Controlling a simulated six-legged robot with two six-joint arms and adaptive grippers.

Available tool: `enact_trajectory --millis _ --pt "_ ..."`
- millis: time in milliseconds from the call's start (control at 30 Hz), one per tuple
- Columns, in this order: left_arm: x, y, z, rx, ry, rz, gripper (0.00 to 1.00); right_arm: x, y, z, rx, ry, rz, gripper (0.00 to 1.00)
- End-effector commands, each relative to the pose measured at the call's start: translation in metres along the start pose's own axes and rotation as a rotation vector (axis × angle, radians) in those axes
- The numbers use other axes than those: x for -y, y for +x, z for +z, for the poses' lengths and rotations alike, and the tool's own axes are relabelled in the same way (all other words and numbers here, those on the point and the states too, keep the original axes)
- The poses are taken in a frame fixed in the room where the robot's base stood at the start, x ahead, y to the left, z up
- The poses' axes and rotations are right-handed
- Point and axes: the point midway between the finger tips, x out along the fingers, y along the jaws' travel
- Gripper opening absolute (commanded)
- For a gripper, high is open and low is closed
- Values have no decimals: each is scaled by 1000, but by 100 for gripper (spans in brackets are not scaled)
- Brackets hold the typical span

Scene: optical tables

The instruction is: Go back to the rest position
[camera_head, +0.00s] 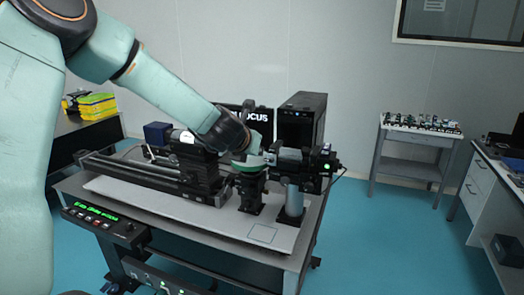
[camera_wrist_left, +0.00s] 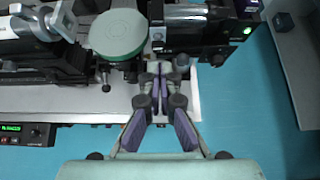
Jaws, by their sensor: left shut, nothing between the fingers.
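My left arm reaches in from the left in the head view, and its left gripper (camera_head: 254,143) is over the optical table (camera_head: 120,190), partly hidden by the wrist. In the left wrist view the gripper's fingers (camera_wrist_left: 160,78) are together with nothing between them. They lie just to the right of a round green-topped mount (camera_wrist_left: 117,36) and below a black cylindrical device (camera_wrist_left: 205,28). The green-topped mount also shows in the head view (camera_head: 250,164), close under the gripper. Whether the fingers touch anything is unclear. My right gripper is not in view.
A long black rail stage (camera_head: 135,172) lies on the table's left. A black box (camera_head: 302,118) stands at the back. A control box (camera_head: 100,222) with green display is at the front edge. A side table (camera_head: 415,150) stands right; blue floor (camera_head: 390,240) lies clear between.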

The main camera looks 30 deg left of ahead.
Motion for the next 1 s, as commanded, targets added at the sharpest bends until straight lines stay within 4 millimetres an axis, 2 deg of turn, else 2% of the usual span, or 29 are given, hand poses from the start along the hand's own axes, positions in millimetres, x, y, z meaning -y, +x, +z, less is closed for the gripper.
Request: enact_trajectory --millis 267,367,467,633,767,867,1000 --pt "0 0 0 0 12 0 0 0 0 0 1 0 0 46" --pt "-1 0 1 2 93 4 0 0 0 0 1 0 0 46" --pt "-3 0 2 12 281 16 0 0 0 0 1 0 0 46" --pt "7 -5 -12 13 730 23 0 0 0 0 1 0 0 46" --pt "24 0 -50 -11 1123 2 0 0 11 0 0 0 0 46" --pt "40 9 -97 -38 1442 -38 0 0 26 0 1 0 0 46" --pt "63 23 -187 -72 1898 -147 0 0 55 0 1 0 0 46"
